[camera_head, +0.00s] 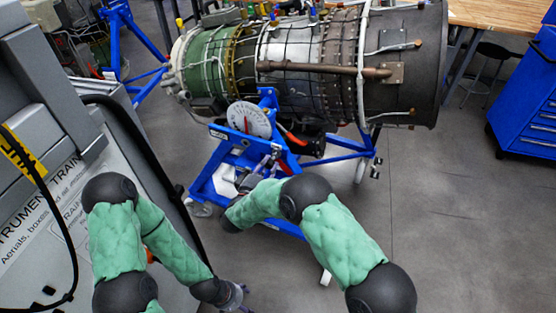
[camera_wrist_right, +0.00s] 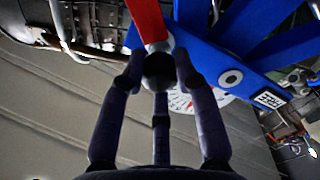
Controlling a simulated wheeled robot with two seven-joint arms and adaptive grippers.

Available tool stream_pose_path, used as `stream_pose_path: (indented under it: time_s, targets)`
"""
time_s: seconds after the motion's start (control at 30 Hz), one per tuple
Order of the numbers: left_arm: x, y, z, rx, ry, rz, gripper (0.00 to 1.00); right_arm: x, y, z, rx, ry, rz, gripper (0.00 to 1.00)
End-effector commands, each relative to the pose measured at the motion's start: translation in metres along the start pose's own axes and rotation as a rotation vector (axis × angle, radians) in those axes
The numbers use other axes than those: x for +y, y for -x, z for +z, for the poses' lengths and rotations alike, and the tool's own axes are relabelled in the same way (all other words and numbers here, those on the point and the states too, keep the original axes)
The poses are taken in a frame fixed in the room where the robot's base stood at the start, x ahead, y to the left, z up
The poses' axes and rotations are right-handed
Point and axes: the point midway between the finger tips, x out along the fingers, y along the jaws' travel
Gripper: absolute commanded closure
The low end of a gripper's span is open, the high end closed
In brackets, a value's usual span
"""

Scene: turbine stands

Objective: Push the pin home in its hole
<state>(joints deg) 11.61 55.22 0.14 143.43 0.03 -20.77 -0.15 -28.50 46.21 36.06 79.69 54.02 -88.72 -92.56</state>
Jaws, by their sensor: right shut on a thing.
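A dark round knob (camera_wrist_right: 158,72) with a pale collar, which looks like the head of the pin, sits between the fingers of my right gripper (camera_wrist_right: 158,84) in the right wrist view. The gripper is shut on it. The pin's shank and its hole are hidden, so I cannot tell how deep it sits. In the head view my right gripper (camera_head: 250,182) is small and partly hidden beside the blue turbine stand (camera_head: 205,180). My left gripper (camera_head: 236,296) hangs low near the bottom edge, away from the stand; its fingers are too unclear to judge.
A turbine engine (camera_head: 400,75) rests on the stand. A white dial (camera_head: 248,119) is fixed to the stand. A red bar (camera_wrist_right: 146,18) is right beyond the knob. A grey cabinet (camera_head: 60,110) stands left, a blue tool chest (camera_head: 525,115) right. Floor at right is clear.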

Motion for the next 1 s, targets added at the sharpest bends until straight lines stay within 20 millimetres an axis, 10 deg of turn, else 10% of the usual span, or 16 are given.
stream_pose_path:
  time_s: [1.0]
  targets:
    - [0.006,0.017,0.001,0.000,0.000,0.000,0.34,0.000,0.050,-0.001,0.001,0.001,-0.001,1.00]
